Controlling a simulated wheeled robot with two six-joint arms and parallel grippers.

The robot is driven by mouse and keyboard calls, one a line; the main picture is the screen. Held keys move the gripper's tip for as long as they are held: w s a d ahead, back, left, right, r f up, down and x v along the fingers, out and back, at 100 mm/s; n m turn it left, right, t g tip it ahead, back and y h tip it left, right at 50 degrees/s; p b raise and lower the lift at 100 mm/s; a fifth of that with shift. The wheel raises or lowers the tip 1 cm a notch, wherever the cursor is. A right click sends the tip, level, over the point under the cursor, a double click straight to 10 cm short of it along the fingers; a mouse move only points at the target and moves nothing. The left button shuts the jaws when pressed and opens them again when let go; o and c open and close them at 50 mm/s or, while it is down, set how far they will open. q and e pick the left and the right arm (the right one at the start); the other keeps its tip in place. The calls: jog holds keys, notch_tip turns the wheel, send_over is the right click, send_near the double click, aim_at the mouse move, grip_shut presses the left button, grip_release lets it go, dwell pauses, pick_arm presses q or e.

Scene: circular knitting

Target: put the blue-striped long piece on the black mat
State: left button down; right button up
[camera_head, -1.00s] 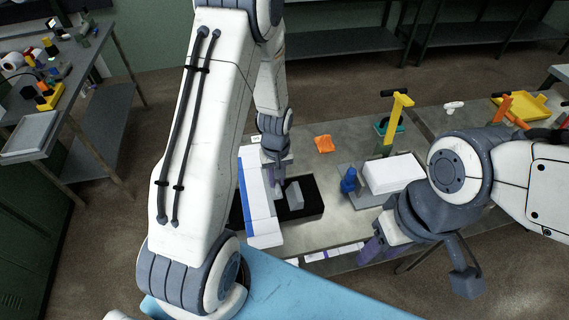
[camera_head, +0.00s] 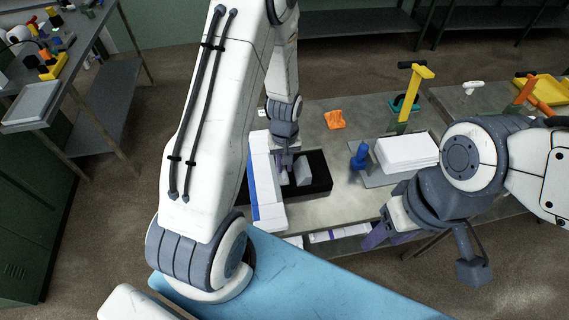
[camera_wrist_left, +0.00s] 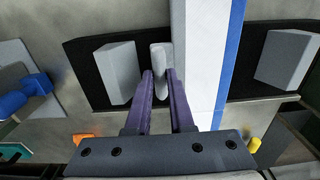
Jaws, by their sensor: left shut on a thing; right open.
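The blue-striped long piece (camera_head: 266,190) is white with a blue stripe. It crosses the left part of the black mat (camera_head: 320,184), and its near end reaches past the mat's edge. In the left wrist view the long piece (camera_wrist_left: 205,60) crosses the black mat (camera_wrist_left: 85,65); I cannot tell whether it touches it. My left gripper (camera_head: 285,160) is beside the piece, over the mat. In the left wrist view its purple fingers (camera_wrist_left: 160,78) are shut on a pale grey tab (camera_wrist_left: 160,62); whether the tab joins the long piece is unclear. My right gripper (camera_head: 375,238) is open at the table's front edge.
Grey blocks stand on the mat, one on the left (camera_wrist_left: 115,72) and one on the right (camera_wrist_left: 287,60) in the wrist view. A blue object (camera_head: 359,157), a white stack (camera_head: 407,152) and an orange piece (camera_head: 335,119) are on the table. Some table between mat and blue object is free.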

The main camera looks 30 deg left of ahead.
pick_arm(q)
jog(key=shift+f, duration=0.25)
jog(key=c, duration=0.7)
grip_release()
jog(key=shift+r, duration=0.1)
notch_tip(320, 180, up, 10)
jog(key=b, duration=0.1)
jog(key=shift+r, duration=0.25)
jog(key=s+d+r+m, duration=0.4)
jog(key=d, duration=0.3)
jog(key=s+d+r+m, duration=0.4)
jog(key=s+d, duration=0.1)
jog(key=d, duration=0.2)
jog(key=s+d+r+m, duration=0.1)
jog(key=s+d+m, duration=0.1)
jog(key=s, duration=0.3)
jog(key=s+d+r+m+h, duration=0.1)
jog(key=s+d+m, duration=0.1)
jog(key=s+m, duration=0.2)
jog(key=shift+s+r+m, duration=0.3)
jog(key=shift+s+m, duration=0.1)
jog(key=shift+s, duration=0.4)
